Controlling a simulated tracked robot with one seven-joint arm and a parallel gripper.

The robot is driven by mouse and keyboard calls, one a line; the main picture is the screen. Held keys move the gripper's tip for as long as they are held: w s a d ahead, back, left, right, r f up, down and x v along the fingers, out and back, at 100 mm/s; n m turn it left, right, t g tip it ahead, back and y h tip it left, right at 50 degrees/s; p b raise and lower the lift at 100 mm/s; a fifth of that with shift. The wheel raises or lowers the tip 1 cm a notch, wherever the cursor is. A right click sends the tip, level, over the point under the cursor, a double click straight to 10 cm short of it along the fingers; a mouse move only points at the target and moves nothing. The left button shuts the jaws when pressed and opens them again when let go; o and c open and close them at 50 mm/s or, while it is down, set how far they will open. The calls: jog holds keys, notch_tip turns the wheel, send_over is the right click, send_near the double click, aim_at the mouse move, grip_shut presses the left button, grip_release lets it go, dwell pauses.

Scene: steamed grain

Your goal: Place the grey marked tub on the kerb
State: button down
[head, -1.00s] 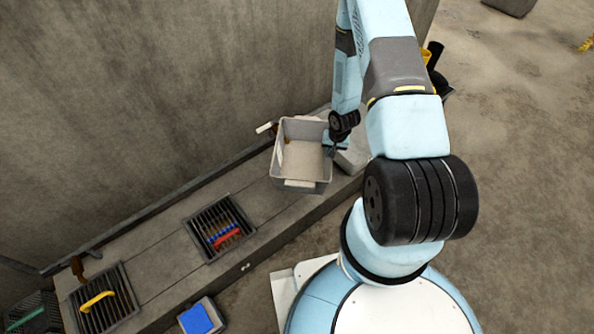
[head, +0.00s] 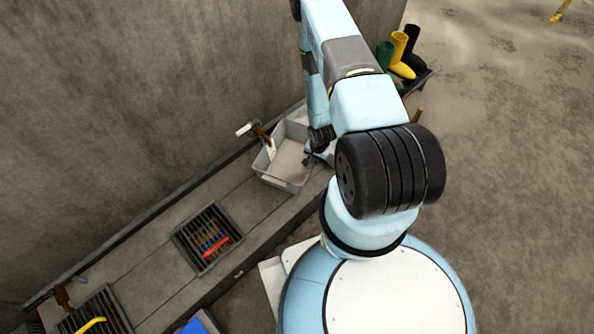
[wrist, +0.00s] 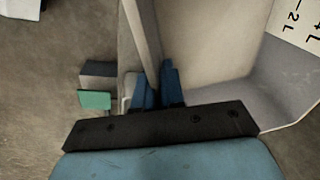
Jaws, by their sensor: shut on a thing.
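The grey tub (head: 285,178) is at the right part of the long concrete ledge by the wall, which looks like the kerb (head: 248,228). A white marked label shows inside the tub, and its 2L and 4L marks show in the wrist view (wrist: 300,22). My gripper (head: 309,158) is shut on the tub's right wall. In the wrist view, my blue fingers (wrist: 157,88) pinch the tub's rim, with the tub's inside (wrist: 215,40) to the right. The tub's underside is hidden, so I cannot tell whether it touches the ledge.
A brown-handled tool with a white end (head: 262,133) is beside the tub's far left side. A dark grate (head: 207,236) with coloured items is set in the ledge. Another grate with a yellow handle (head: 91,325) is at lower left. Boots (head: 401,55) stand at upper right.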

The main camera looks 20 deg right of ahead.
aim_at(300, 170)
jog(key=w+a+f, duration=0.1)
jog(key=f, duration=0.1)
jog(key=w+a+f, duration=0.1)
jog(key=a+f, duration=0.3)
jog(key=shift+w+a, duration=0.1)
jog(key=shift+w, duration=0.3)
jog(key=shift+w+a+f, duration=0.15)
jog(key=shift+f, duration=1.65)
jog(key=c, duration=1.2)
grip_release()
jog(key=shift+c, duration=0.2)
